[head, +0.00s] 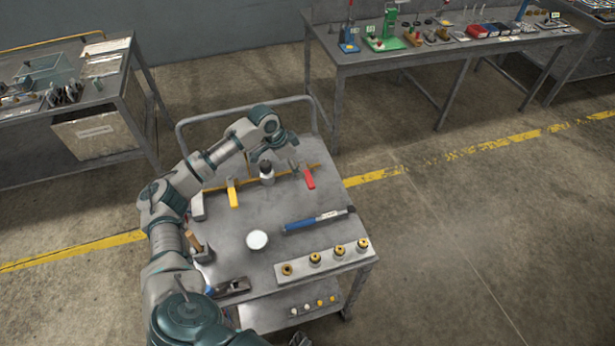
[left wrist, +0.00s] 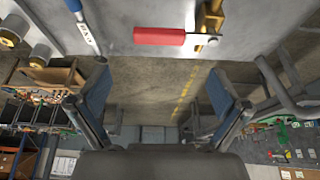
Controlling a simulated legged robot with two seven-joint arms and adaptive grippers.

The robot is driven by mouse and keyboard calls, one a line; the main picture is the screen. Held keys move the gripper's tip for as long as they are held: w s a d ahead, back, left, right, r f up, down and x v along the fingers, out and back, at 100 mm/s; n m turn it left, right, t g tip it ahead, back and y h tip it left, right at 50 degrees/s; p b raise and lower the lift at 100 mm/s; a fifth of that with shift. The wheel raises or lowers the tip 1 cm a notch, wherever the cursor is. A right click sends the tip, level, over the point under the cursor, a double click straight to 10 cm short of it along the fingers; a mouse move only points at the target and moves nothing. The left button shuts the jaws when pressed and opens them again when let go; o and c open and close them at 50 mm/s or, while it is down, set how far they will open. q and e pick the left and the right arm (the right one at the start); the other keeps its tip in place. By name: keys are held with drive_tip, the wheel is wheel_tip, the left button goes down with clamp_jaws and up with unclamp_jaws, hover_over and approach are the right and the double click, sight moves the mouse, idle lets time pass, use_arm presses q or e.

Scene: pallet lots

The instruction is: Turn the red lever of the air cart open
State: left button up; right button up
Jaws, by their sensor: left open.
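The air cart (head: 275,220) stands in front of me with a grey metal top. Its red lever (head: 308,178) is near the back right of the top. In the left wrist view the red lever (left wrist: 160,36) lies crosswise at the top of the picture, joined to a brass valve fitting (left wrist: 208,22). My left gripper (head: 268,155) is above the back of the cart, to the left of the red lever. My right gripper is not in view.
A blue torque wrench (head: 315,221), a white round disc (head: 257,240) and a block with brass fittings (head: 322,262) lie nearer. A rail (head: 240,109) borders the cart's back.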

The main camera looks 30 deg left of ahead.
sight(307, 178)
use_arm(q)
drive_tip(key=b+x, duration=0.1)
drive_tip(key=x, duration=0.7)
drive_tip(key=shift+f, duration=0.15)
drive_tip(key=shift+w+d+f, duration=0.15)
drive_tip(key=shift+d+f, duration=0.05)
drive_tip(key=shift+f, duration=0.2)
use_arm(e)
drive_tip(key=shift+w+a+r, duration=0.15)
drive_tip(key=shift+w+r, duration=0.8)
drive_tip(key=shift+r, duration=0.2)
use_arm(q)
drive_tip(key=c, duration=1.5)
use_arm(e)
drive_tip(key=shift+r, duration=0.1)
